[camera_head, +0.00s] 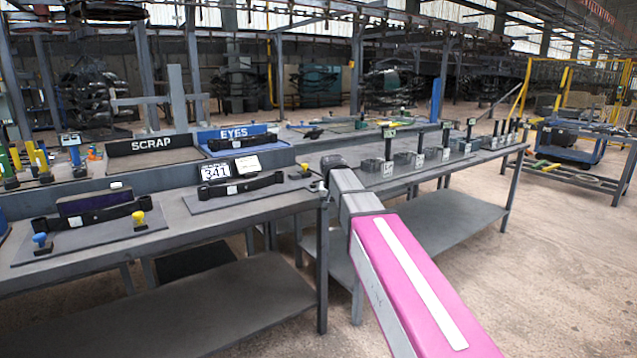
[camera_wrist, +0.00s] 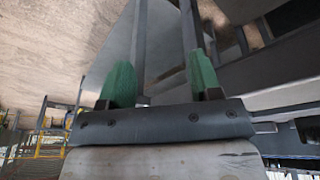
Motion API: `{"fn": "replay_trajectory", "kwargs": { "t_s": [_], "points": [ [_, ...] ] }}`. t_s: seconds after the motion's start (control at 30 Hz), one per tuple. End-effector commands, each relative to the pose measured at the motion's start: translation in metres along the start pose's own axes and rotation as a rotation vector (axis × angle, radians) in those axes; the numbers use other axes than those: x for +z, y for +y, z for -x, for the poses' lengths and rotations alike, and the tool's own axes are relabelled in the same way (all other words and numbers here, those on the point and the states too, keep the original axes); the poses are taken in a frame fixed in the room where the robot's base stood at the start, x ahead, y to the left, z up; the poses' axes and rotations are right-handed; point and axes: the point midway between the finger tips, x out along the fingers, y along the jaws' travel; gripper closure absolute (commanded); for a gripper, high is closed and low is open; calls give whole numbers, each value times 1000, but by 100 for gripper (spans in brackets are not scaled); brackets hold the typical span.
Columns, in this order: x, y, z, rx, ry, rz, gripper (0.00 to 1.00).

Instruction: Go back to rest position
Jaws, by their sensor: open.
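My gripper (camera_wrist: 160,85) shows in the wrist view with two green fingers spread well apart. It is open, and nothing is between the fingers. Behind the fingers are a grey table leg and a lower shelf, seen upside down. In the head view my pink and grey arm reaches forward from the lower right to the gap between two grey benches. The gripper's fingers are hidden there behind the arm.
The right bench (camera_head: 405,180) holds several labelled stands. The floor (camera_head: 560,260) at right is clear; a blue cart (camera_head: 570,150) stands beyond.

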Motion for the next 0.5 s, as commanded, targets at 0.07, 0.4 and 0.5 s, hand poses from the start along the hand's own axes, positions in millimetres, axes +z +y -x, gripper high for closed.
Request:
{"fn": "replay_trajectory", "kwargs": {
  "t_s": [0.07,0.4,0.5],
  "points": [
    [30,19,-29,0,-28,10,42],
    [143,84,-126,-13,-133,62,42],
    [179,101,-148,-22,-164,74,42]
  ]
}}
